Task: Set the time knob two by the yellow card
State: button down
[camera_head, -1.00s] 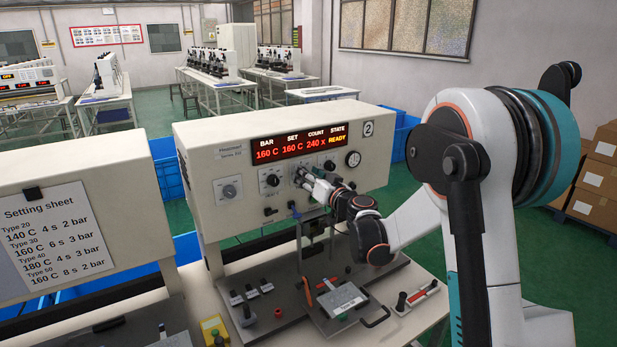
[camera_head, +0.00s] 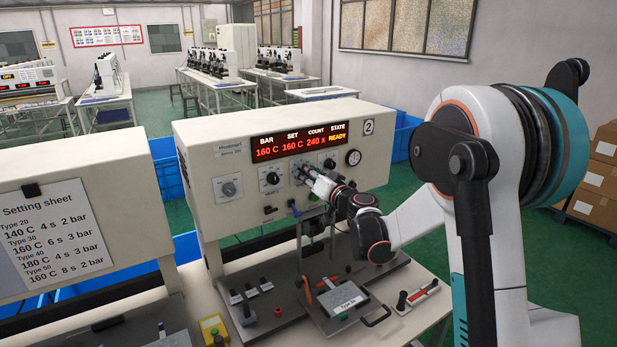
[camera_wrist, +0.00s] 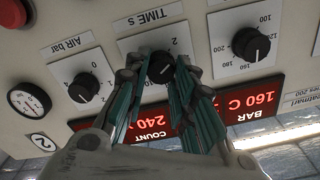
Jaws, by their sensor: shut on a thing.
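The TIME s knob (camera_wrist: 161,68) is black and sits on a white dial plate (camera_wrist: 130,45) on the cream machine front (camera_head: 210,205). In the wrist view, which is upside down, my gripper (camera_wrist: 161,78) has its two green-lined fingers around this knob, shut on it. A "2" shows on the dial plate; the fingers cover much of the scale, and I cannot tell where the knob points. In the head view my gripper (camera_head: 305,173) reaches the panel under the red display (camera_head: 298,142) and hides the knob. I make out no yellow card.
The temperature knob (camera_wrist: 251,45) and the AIR bar knob (camera_wrist: 86,87) flank the held knob, with a gauge (camera_wrist: 29,104) beyond. A setting sheet (camera_head: 50,232) hangs on the neighbouring machine. A plate labelled Type 50 (camera_head: 345,302) lies below, with a lever beside it.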

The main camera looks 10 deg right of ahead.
jog(key=m+b, duration=0.1)
jog(key=m, duration=0.5)
jog(key=m+b, duration=0.2)
jog(key=m, duration=0.4)
jog(key=m+b, duration=0.1)
jog(key=m, duration=0.6)
jog(key=shift+d+f+b, duration=0.1)
jog(key=shift+f+b, duration=0.2)
jog(key=shift+f, duration=0.05)
jog(key=m, duration=0.5)
jog(key=shift+m+b, duration=0.3)
jog(key=shift+m, duration=0.1)
jog(key=c, duration=1.3)
grip_release()
jog(key=shift+c, duration=0.2)
